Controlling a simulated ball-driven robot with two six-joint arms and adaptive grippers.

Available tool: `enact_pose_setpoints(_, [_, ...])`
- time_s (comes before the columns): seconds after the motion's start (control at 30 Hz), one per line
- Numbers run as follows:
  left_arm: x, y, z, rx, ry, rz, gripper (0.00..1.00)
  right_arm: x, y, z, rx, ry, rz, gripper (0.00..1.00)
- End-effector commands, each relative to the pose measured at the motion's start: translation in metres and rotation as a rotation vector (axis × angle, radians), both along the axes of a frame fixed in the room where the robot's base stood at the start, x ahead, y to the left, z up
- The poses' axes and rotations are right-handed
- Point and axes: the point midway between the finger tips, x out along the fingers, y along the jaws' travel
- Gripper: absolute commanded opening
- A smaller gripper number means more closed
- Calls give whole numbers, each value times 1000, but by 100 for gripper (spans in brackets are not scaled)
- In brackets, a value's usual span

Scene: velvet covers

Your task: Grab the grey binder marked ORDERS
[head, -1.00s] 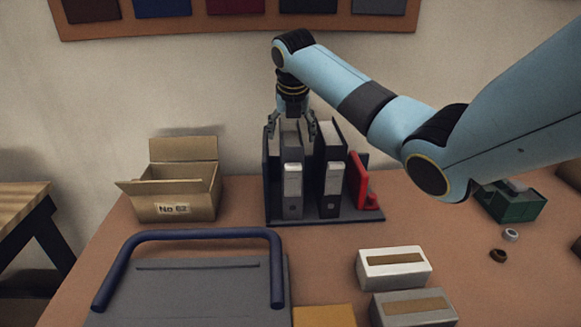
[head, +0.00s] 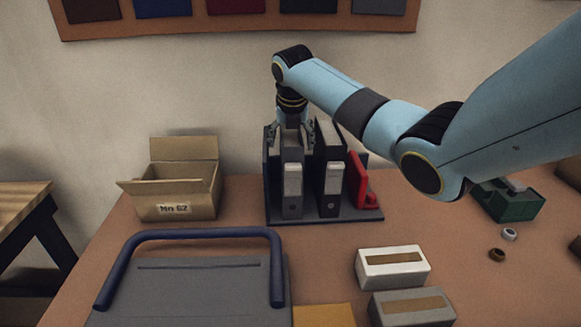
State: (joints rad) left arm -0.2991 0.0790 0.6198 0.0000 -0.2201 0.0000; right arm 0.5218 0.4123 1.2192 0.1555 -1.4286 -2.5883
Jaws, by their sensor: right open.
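Two binders stand upright in a dark rack (head: 360,214) at the back of the table. The left one is a grey binder (head: 292,205) with a pale label on its spine. The right one is a darker, near-black binder (head: 331,205), also with a pale label. The label text is too small to read. My right gripper (head: 292,135) points down over the grey binder, its open fingers either side of the binder's top. I cannot tell whether they touch it. My left gripper is not in view.
A red bookend-like piece (head: 357,180) stands at the rack's right. An open cardboard box (head: 176,195) is left of the rack. A blue-handled grey board (head: 190,285), white box (head: 393,268), grey box (head: 413,308) and green dispenser (head: 508,203) lie around it.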

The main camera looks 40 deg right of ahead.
Motion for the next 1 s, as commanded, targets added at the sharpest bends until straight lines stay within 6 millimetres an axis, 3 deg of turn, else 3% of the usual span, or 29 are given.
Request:
enact_pose_setpoints(0.27, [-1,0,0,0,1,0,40,0,0,-1,1,1,0,76])
enact_pose_setpoints(0.83, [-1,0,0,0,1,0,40,0,0,-1,1,1,0,1])
enact_pose_setpoints(1.0, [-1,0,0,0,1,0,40,1,0,1,-1,-2,0,0])
